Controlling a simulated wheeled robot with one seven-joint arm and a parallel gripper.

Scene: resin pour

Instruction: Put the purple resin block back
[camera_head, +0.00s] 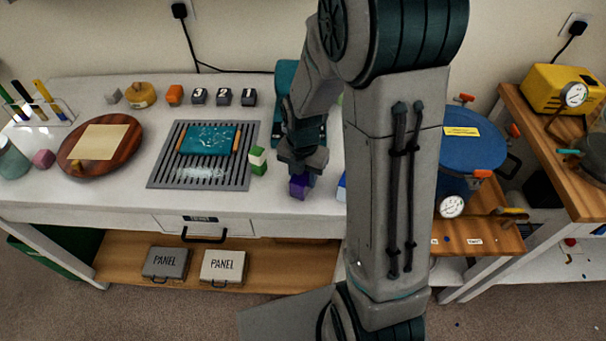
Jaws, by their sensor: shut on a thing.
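The purple resin block (299,187) is at the front part of the white table, right of the green-and-white block. My gripper (300,172) is directly above it, pointing down, with its jaws shut on the block. The gripper hides the block's upper part. I cannot tell whether the block touches the table top or is held just above it.
A green-and-white block (258,160) stands close left of my gripper, by the grey slotted rack (168,174) with a teal slab (209,139). A round wooden board (70,152) lies further left. My arm hides the table's right part. A blue pressure pot (468,143) is at right.

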